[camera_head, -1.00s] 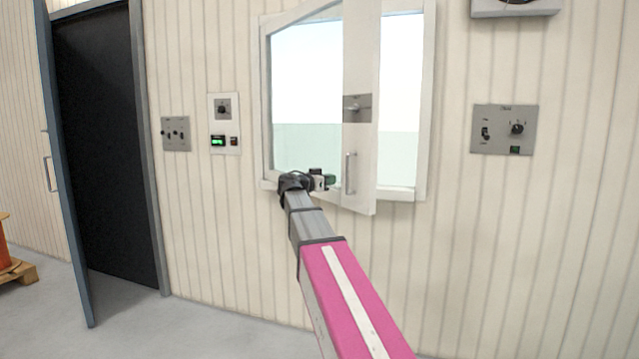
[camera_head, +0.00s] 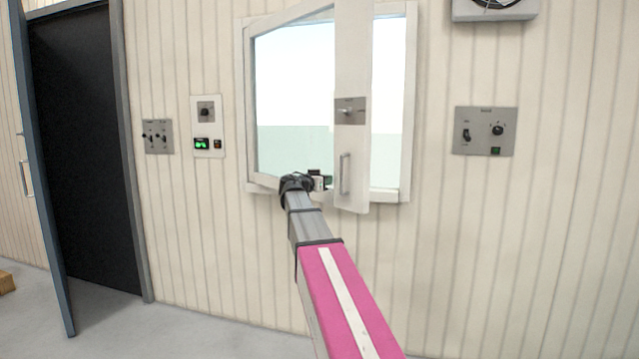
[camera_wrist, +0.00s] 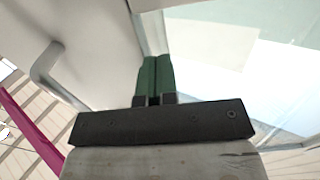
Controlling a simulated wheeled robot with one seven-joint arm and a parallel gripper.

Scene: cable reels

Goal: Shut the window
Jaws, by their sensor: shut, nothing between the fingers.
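The window (camera_head: 247,110) is set in the white panelled wall, with a pale frame. My gripper (camera_head: 326,180) is at the lower part of the window, just left of the sash handle. In the wrist view my gripper's green fingers (camera_wrist: 154,78) are together and empty, pointing at the corner where the white sash panel meets the glass. The handle (camera_wrist: 52,70) shows at left there, apart from the fingers. Whether the fingertips touch the sash I cannot tell.
A grey control panel (camera_head: 486,131) is on the wall to the right. Two small panels, one with a green display (camera_head: 202,144), are to the left. A dark doorway (camera_head: 82,150) with an open blue-grey door (camera_head: 42,190) is further left. The floor below is clear.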

